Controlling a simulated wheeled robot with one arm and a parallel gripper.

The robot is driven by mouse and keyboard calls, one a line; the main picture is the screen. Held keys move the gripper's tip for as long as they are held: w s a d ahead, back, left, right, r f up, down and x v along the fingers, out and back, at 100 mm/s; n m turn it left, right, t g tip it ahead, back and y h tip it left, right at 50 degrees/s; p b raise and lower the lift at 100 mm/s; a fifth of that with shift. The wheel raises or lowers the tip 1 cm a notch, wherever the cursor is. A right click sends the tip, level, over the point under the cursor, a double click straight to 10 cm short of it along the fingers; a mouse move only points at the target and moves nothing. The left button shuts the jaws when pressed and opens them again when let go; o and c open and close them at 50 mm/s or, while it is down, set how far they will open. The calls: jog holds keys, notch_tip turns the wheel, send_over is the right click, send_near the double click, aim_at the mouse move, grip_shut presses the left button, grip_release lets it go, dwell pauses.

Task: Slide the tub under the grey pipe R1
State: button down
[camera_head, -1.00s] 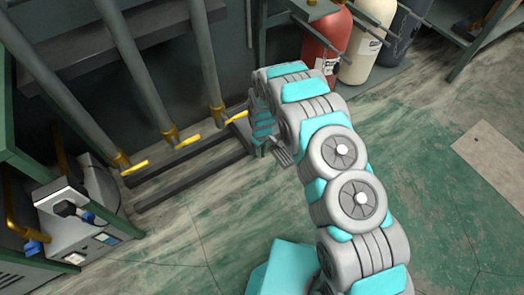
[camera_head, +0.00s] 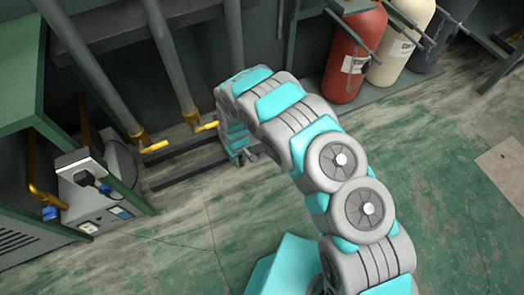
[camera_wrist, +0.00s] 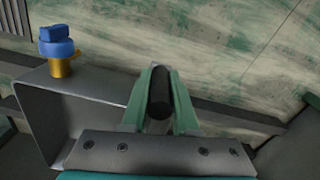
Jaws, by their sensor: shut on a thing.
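My gripper (camera_wrist: 160,76) has its green fingers shut around a black cylindrical handle (camera_wrist: 158,96) in the wrist view. A grey sheet-metal body (camera_wrist: 90,84), which looks like part of the tub, lies just left of the fingers. In the head view my gripper (camera_head: 244,156) is low over the floor, and my arm hides the tub there. Grey pipes come down from the upper left. The left pipe (camera_head: 95,75) and middle pipe (camera_head: 168,65) end in brass fittings with yellow levers. The right pipe (camera_head: 233,60) has its lower end hidden behind my arm. I cannot read which is R1.
Dark parallel rails (camera_head: 190,170) lie on the floor below the pipes. A grey machine (camera_head: 92,205) stands at left beside a green bench (camera_head: 18,95). A red cylinder (camera_head: 353,55) and others stand at the back right. A blue cap (camera_wrist: 56,48) on brass shows in the wrist view.

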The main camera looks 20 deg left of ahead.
jog(key=s+a+b, duration=1.1)
jog(key=s+a, duration=1)
jog(key=s, duration=0.4)
jog(key=shift+s+a, duration=0.25)
jog(key=shift+a, duration=0.15)
jog(key=c, duration=0.7)
grip_release()
jog(key=w+d+p, duration=0.3)
jog(key=w+d, duration=0.3)
jog(key=w, duration=0.1)
jog(key=w+d+p, duration=0.4)
jog(key=w+d, duration=0.3)
jog(key=w, duration=0.1)
jog(key=w+d+p, duration=0.4)
jog(key=w+d, duration=0.2)
jog(key=w, duration=0.2)
jog(key=shift+d, duration=0.3)
